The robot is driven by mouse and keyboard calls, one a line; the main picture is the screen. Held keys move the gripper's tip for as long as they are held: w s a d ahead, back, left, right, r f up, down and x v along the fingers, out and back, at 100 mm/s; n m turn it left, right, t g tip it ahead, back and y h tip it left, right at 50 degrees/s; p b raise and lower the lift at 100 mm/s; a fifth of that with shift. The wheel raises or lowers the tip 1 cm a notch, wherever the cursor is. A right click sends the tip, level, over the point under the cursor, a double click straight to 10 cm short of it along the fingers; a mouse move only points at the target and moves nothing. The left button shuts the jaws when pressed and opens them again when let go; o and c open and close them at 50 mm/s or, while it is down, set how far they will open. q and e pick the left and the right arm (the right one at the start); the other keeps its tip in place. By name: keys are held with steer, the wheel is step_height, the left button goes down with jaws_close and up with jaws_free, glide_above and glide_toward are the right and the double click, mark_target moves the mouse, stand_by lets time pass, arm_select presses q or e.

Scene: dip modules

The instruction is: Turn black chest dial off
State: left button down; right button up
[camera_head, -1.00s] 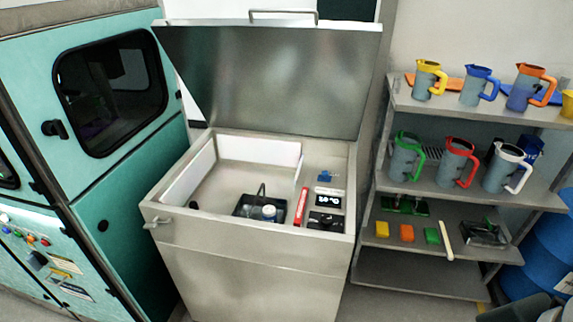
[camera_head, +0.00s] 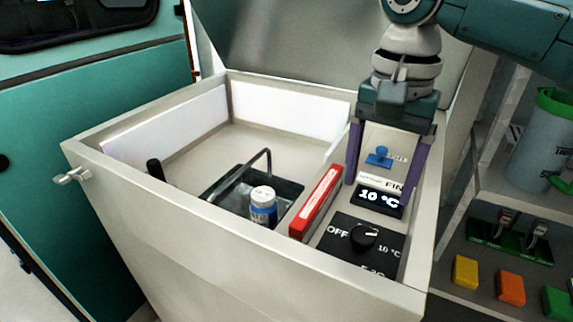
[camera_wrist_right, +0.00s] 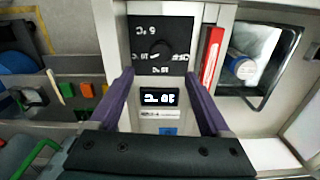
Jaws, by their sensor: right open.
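The black dial (camera_head: 363,237) sits on a black panel (camera_head: 338,258) marked OFF and 10 °C, inside the front right of the open metal chest (camera_head: 200,208). A small pale mark on the dial appears to face the 10 °C side. The dial also shows in the right wrist view (camera_wrist_right: 160,48), beyond the fingertips. The display (camera_head: 380,198) reads 10 °C. My right gripper (camera_head: 381,196) points down over the display, its purple fingers apart, with nothing between them; the dial lies just in front of them, apparently untouched. My left gripper is out of view.
A red box (camera_head: 316,202) stands left of the panel. The chest lid (camera_head: 290,45) is up. Shelves stand on the right.

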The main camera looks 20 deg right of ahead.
mark_target(364, 234)
step_height(364, 234, down, 9)
steer(key=shift+a+b, duration=0.1)
steer(key=shift+b, duration=0.9)
steer(key=shift+f, duration=0.55)
jaws_close()
